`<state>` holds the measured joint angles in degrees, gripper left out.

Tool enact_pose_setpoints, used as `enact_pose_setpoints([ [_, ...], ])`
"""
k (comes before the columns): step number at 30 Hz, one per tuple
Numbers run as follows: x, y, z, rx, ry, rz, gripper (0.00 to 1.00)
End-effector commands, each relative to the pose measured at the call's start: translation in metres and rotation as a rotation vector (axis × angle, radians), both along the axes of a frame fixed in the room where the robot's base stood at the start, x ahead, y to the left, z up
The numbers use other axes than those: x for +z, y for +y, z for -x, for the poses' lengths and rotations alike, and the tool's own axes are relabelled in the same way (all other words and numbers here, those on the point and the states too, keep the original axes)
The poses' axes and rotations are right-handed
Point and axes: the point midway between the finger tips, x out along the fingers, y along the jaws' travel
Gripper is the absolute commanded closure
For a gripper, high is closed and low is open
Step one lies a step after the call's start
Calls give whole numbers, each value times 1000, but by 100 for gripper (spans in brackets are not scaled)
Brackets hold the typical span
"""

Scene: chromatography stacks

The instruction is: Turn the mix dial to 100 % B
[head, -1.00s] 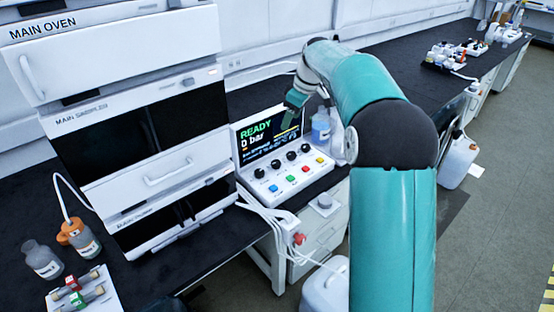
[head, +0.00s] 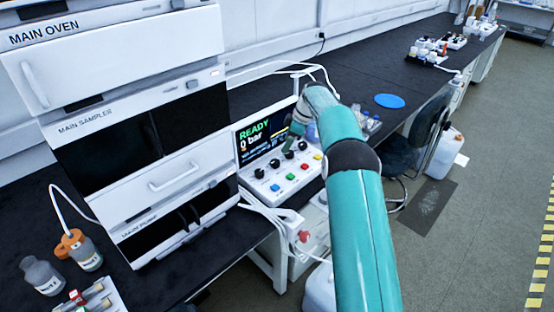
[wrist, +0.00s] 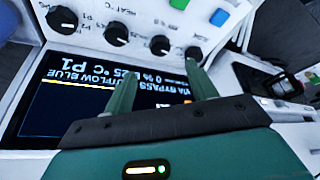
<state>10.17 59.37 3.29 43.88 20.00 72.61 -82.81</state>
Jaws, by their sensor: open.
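The white control panel (head: 245,187) stands beside the instrument stack, with a row of black dials below its screen (head: 256,138), which reads READY and 0 bar. In the wrist view the panel is upside down. Its dials include one at the far left (wrist: 62,18), a middle one (wrist: 116,33) and one at the right (wrist: 193,54). I cannot tell which dial is the mix dial. The screen (wrist: 50,105) shows "0 %" there. My gripper (wrist: 160,85) is open and empty over the screen. Its right fingertip overlaps the rightmost dial's lower edge; contact is unclear. In the head view my gripper (head: 289,142) is at the panel's upper right.
Blue (head: 275,187), green (head: 290,176) and other coloured buttons lie below the dials. The stack (head: 135,130) stands left of the panel. White tubing (head: 262,217) runs in front.

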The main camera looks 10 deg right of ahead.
Motion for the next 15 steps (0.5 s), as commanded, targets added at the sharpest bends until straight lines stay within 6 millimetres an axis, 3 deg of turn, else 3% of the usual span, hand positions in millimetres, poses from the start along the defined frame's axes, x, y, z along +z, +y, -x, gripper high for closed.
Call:
enact_pose_setpoints([
  [1,-13,8,-1,5,5,-2,43],
  [9,-61,26,-8,2,4,-2,43],
  [15,-84,36,-13,0,2,-1,43],
])
